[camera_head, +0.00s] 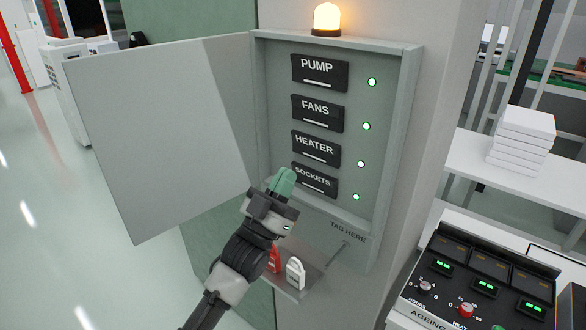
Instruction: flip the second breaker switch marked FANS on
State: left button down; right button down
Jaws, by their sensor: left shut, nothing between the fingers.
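The breaker box (412,90) stands open on a pillar, its grey door (150,130) swung out to the left. Inside is a column of dark switches. The FANS switch (317,113) is second from the top, between PUMP (319,73) and HEATER (316,149). SOCKETS (320,185) is lowest. A green light (366,126) glows beside FANS, and the other switches have lit green lights too. My left gripper (283,181) is shut and empty, its green fingertips in front of the lower left of SOCKETS, below FANS. I cannot tell whether it touches. My right gripper is out of view.
An orange lamp (327,18) glows on top of the box. Below it, a small shelf (313,271) holds a red tag (274,260) and a white one (295,272). A control panel (478,290) and stacked white boxes (522,140) stand at right.

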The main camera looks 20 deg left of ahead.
pick_arm(q)
jog(key=v, duration=0.2)
jog(key=shift+s+a+f+b, duration=0.1)
jog(key=shift+s+f+b, duration=0.1)
jog(key=shift+s+b, duration=0.15)
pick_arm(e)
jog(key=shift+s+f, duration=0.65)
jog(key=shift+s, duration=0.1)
pick_arm(q)
jog(key=shift+s, duration=0.1)
